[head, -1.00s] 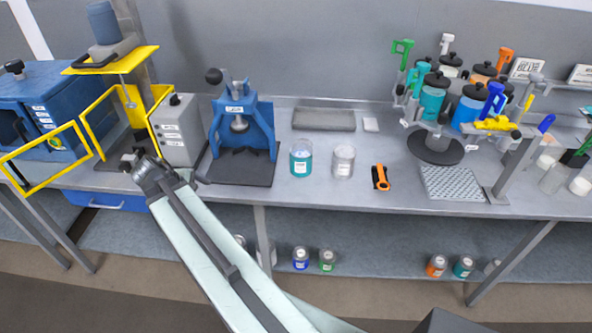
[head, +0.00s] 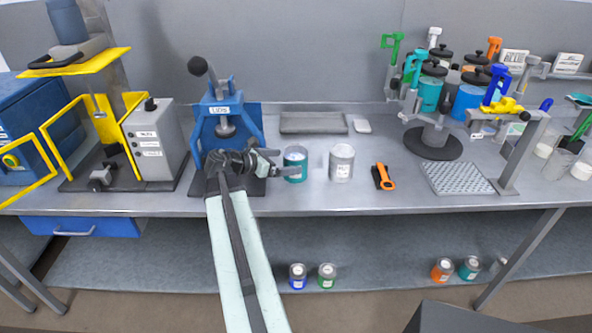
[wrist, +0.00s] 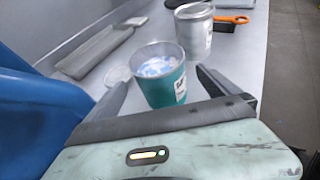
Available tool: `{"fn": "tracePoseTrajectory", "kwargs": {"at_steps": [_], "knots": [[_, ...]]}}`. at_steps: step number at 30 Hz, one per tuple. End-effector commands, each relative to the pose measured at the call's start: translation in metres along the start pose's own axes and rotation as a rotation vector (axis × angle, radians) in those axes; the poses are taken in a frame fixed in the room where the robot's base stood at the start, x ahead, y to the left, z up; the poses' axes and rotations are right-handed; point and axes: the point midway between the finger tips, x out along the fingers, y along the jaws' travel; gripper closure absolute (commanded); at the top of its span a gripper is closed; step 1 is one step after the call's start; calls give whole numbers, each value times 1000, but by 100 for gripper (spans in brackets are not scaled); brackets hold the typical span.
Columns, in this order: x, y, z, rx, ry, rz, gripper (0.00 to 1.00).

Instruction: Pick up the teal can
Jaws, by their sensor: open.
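The teal can (head: 295,165) stands upright on the bench, with an open top, a white label and pale blue and white contents. My gripper (head: 281,163) is open at bench level just left of it, its fingers pointing right. In the wrist view the teal can (wrist: 163,82) stands between the two fingertips of my gripper (wrist: 160,76). I cannot tell whether either finger touches it. Another teal can (head: 469,268) stands on the lower shelf at the right.
A grey-white can (head: 342,163) stands just right of the teal can. An orange-handled tool (head: 386,178) lies beyond it. The blue press (head: 225,120) stands behind and left of my gripper. A grey tray (head: 313,123) lies at the back.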

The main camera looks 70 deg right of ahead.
Motion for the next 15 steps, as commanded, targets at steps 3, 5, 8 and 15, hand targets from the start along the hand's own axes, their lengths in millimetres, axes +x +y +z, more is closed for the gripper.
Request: {"fn": "tracePoseTrajectory", "kwargs": {"at_steps": [3, 5, 8, 15], "knots": [[4, 0, 0, 1, 0, -1, 0], [11, 0, 0, 1, 1, -2, 0], [28, 1, 0, 2, 1, -4, 0], [54, 0, 2, 3, 0, -1, 0]]}}
